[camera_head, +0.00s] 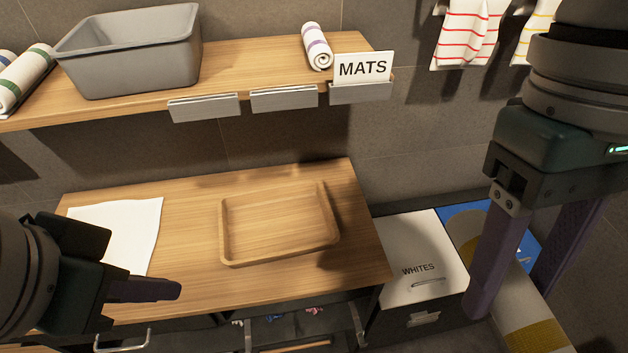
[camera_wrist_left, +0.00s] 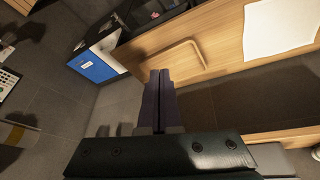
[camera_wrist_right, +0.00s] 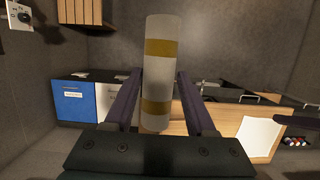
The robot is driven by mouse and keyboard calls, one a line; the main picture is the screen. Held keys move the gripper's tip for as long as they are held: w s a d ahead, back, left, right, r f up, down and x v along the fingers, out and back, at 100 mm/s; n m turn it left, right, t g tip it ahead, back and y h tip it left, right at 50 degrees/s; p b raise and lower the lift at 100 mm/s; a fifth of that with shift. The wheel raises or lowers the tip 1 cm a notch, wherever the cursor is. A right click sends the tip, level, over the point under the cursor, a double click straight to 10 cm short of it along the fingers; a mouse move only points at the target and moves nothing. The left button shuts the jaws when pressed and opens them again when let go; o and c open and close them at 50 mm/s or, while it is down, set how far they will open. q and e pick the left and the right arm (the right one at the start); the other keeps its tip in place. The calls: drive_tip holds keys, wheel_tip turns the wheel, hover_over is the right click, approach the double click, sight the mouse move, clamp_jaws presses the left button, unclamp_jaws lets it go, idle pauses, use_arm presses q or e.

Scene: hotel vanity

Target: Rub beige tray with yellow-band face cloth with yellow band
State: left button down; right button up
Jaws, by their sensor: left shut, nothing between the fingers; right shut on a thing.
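The beige tray (camera_head: 278,222) is a shallow, empty wooden tray lying on the wooden counter. The face cloth with yellow bands (camera_wrist_right: 162,70) is a white roll standing upright between the fingers in the right wrist view; it also shows in the head view (camera_head: 524,315). My right gripper (camera_head: 512,292) is shut on this roll, to the right of the tray and over the bins. My left gripper (camera_head: 178,290) is shut and empty, over the counter's front left part, left of the tray. Its closed fingers (camera_wrist_left: 158,78) show in the left wrist view.
A white sheet (camera_head: 125,232) lies on the counter's left. The shelf above (camera_head: 240,65) holds a grey bin (camera_head: 130,50), rolled cloths and a MATS sign (camera_head: 362,68). A WHITES bin (camera_head: 415,255) and a blue one stand right. Striped towels (camera_head: 468,30) hang on the wall.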

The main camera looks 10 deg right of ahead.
use_arm(q)
drive_tip(key=shift+m+t, duration=0.5)
drive_tip(key=shift+m, duration=0.1)
drive_tip(key=w+f+b, duration=0.6)
drive_tip(key=f+b, duration=0.3)
drive_tip(key=b, duration=0.2)
drive_tip(key=w+a+f+b, duration=0.1)
drive_tip(key=w+f+b, duration=0.6)
drive_tip(key=b, duration=0.5)
drive_tip(key=w+f+b, duration=0.7)
drive_tip(key=f+b, duration=0.4)
drive_tip(key=f, duration=0.1)
drive_tip(key=shift+w+a, duration=0.15)
drive_tip(key=shift+a, duration=0.1)
drive_tip(key=shift+r, duration=0.15)
drive_tip(key=shift+f+b, duration=0.45)
drive_tip(key=shift+f, duration=0.1)
drive_tip(key=shift+r, duration=0.1)
wheel_tip(320, 180, up, 6)
drive_tip(key=p, duration=0.7)
